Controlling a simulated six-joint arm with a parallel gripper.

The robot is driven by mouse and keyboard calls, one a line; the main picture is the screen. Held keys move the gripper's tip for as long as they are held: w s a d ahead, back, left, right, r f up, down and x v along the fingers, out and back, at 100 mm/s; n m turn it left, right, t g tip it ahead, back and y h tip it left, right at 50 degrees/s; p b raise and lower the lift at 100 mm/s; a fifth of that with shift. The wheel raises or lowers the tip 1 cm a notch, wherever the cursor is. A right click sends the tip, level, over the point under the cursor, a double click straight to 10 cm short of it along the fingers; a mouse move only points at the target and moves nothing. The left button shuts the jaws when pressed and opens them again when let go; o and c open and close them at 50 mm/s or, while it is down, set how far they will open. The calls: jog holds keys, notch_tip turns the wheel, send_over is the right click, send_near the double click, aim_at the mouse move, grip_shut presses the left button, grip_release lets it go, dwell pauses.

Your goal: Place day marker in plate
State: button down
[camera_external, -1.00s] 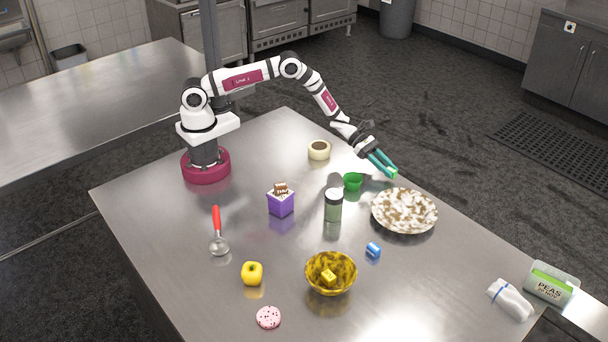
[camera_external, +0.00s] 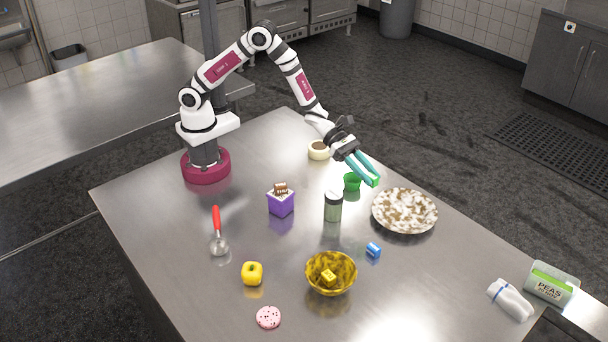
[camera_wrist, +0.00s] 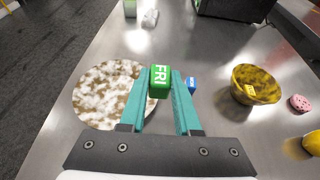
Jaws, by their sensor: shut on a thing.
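My gripper (camera_external: 370,178) has teal fingers and is shut on a green day marker (camera_wrist: 160,82) that reads FRI in the wrist view. In the external view the marker (camera_external: 373,181) shows at the fingertips, above the table and just left of the plate. The plate (camera_external: 404,211) is round, white with brown mottling, and lies on the table. In the wrist view the plate (camera_wrist: 100,94) is left of the marker, partly behind the left finger. The marker is held in the air; its height over the table is hard to tell.
A green cup (camera_external: 352,182) and a jar (camera_external: 333,206) stand left of the plate. A blue block (camera_external: 373,250) lies in front of it, near a yellow bowl (camera_external: 331,273) holding a yellow block. A purple box (camera_external: 280,203) stands further left.

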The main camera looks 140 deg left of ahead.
jog(key=d, duration=0.2)
send_over(385, 199)
notch_tip(385, 199, down, 7)
jog(key=shift+r, duration=0.2)
notch_tip(385, 199, down, 3)
jog(key=shift+f, duration=0.4)
jog(key=shift+f, duration=0.55)
jog(key=c, duration=0.6)
grip_release()
jog(key=shift+r, duration=0.1)
